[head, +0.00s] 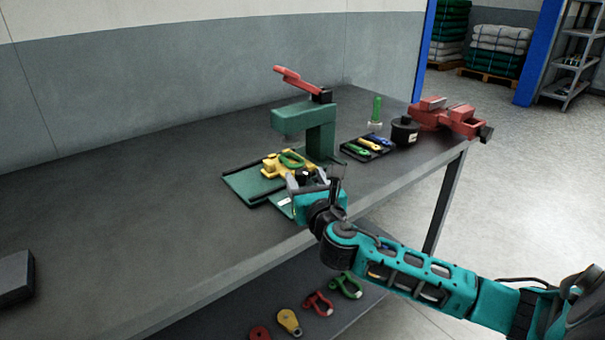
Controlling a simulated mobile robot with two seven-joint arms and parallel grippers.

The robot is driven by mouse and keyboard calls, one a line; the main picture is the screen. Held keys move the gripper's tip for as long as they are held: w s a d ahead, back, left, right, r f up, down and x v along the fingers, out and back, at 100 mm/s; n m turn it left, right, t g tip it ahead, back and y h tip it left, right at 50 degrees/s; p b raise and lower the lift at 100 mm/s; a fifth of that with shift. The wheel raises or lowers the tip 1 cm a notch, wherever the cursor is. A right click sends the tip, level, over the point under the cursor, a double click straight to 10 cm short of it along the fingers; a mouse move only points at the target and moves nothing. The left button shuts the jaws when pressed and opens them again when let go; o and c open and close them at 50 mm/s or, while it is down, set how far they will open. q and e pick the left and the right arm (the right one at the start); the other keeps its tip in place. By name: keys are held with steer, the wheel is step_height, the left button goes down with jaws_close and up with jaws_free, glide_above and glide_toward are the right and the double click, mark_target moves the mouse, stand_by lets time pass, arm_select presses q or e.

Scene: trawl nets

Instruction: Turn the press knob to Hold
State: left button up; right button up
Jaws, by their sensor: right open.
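The green press (319,132) with a raised red lever (297,80) stands on the dark workbench. A yellow clamp-like piece with a green ring (291,159) lies on its green base plate. My right gripper (314,180) is open at the front of the press, next to this yellow piece. A small dark part shows by its fingers; I cannot tell if it is the press knob. The knob and its Hold mark cannot be made out and may be hidden behind the gripper. My left gripper is not in view.
On the workbench (130,220), a black tray (350,154) of coloured tools, a green marker-like item (376,109), a black round container (404,131) and a red vise (446,115) stand right of the press. Shackles lie on the lower shelf. The bench's left half is mostly clear.

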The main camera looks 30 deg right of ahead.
mark_target(304, 177)
steer(key=shift+x, duration=1.2)
steer(key=shift+w+d, duration=0.15)
steer(key=shift+w, duration=0.3)
steer(key=c, duration=0.9)
steer(key=shift+c, duration=0.2)
